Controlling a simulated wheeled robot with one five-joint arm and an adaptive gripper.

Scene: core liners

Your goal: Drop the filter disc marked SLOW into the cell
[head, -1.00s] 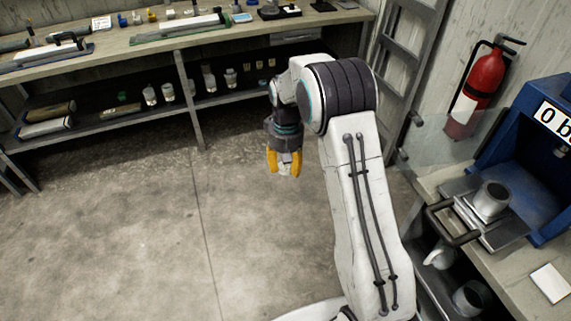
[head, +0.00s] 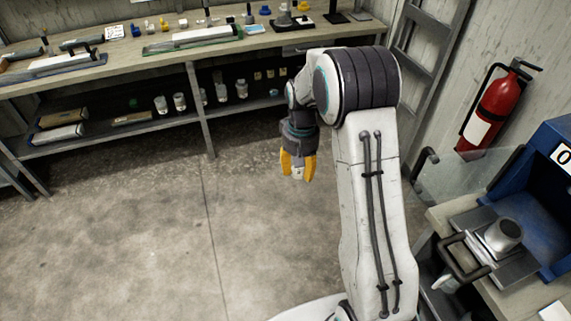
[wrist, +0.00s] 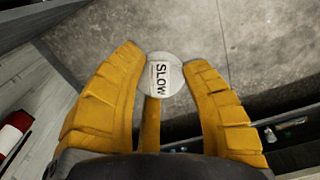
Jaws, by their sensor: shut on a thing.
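My gripper (head: 297,166) hangs in the air over the floor, between the long bench and the right-hand counter. Its yellow fingers are shut on a pale round filter disc (wrist: 177,60). A white label reading SLOW shows on the disc in the wrist view. In the head view only a small pale bit of the disc (head: 298,175) shows between the fingertips. A grey metal cup-like cell (head: 503,235) stands on a metal plate in front of the blue press at the right, well apart from my gripper. Its inside is not clearly visible.
The blue press (head: 545,205) has a clear panel (head: 470,172) swung out at its left and a dark handle (head: 466,256) in front. A red extinguisher (head: 493,108) hangs on the wall. The long bench (head: 150,62) holds many items. The floor (head: 130,235) is clear.

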